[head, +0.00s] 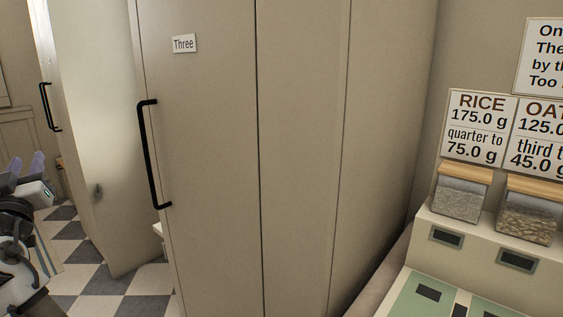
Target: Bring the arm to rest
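My gripper (27,165) is at the left edge of the head view, on my folded arm. Its two pale purple fingertips point up and stand apart, with nothing seen between them. It is in the air, left of the tall beige cabinet marked "Three" (210,150) and not touching it. The lower part of my arm is cut off by the picture edge.
The cabinet's black handle (148,155) sticks out. Another door (95,140) with a black handle stands at an angle on the left. Checkered floor (85,250) shows below. At right, rice (459,200) and oat (526,218) canisters stand on a shelf under signs.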

